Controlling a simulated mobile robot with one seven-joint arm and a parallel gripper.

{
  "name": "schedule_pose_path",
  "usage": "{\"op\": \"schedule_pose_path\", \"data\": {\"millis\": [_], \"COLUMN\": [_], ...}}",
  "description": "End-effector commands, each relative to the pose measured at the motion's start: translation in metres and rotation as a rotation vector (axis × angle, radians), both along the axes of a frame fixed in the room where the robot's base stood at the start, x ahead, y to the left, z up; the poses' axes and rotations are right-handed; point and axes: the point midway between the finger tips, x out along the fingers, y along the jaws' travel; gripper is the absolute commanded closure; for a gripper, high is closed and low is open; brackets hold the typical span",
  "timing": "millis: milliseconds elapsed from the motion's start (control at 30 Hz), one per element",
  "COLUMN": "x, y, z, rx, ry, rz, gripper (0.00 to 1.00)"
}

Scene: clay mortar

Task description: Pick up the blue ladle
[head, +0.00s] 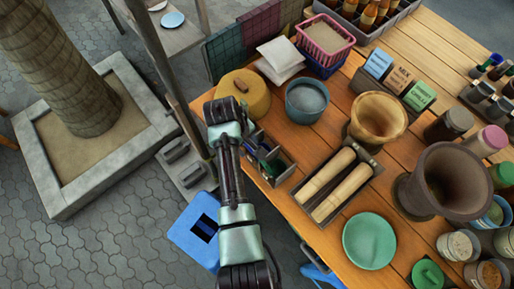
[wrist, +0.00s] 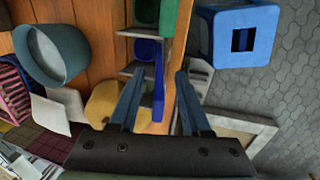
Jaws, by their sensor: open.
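In the wrist view a narrow blue piece (wrist: 158,95), seen nearly edge-on, stands between the fingers of my gripper (wrist: 160,76); it looks like part of the blue ladle. The jaws are open, with a visible gap on each side of it. A rounded blue part (wrist: 146,12) and a green one (wrist: 147,49) lie in compartments just beyond; I cannot tell whether the blue parts join. In the head view the dark divided tray (head: 283,172) with blue and green items sits at the table's left edge. My arm hides part of it and my gripper there.
A yellow lidded pot (head: 256,97) and a blue-grey bowl (head: 306,101) stand close behind the tray. A rack with two wooden rollers (head: 334,186) lies to its right. A blue stool (head: 197,232) stands on the floor beyond the table's left edge.

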Motion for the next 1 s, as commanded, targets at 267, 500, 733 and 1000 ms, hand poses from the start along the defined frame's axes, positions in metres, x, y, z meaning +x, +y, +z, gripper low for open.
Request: {"op": "schedule_pose_path", "data": {"millis": [267, 500, 733, 1000], "x": [0.003, 0.003, 0.003, 0.003], "y": [-0.007, -0.007, -0.007, -0.007], "z": [-0.027, -0.029, -0.029, -0.029], "rx": [0.000, 0.000, 0.000, 0.000], "ry": [0.000, -0.002, -0.002, -0.002], "rz": [-0.001, -0.001, -0.001, -0.001], "gripper": [0.53, 0.53, 0.87, 1.00]}}
